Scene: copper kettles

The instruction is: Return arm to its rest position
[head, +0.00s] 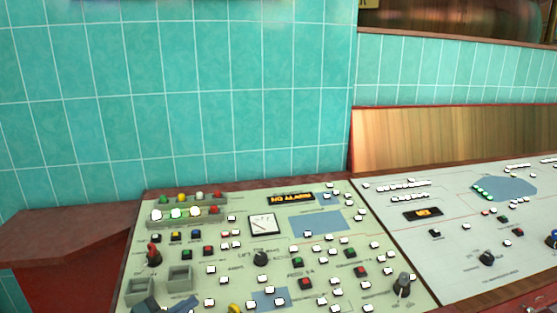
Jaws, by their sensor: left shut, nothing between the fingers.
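My right gripper is not in view.
The panel carries coloured lamps, a white meter (264,224), a black knob (260,258), a red-topped lever (153,254) and many small white-topped buttons. A second panel (460,215) adjoins on the right. A teal tiled wall (180,90) stands behind. A brown ledge (70,232) lies left.

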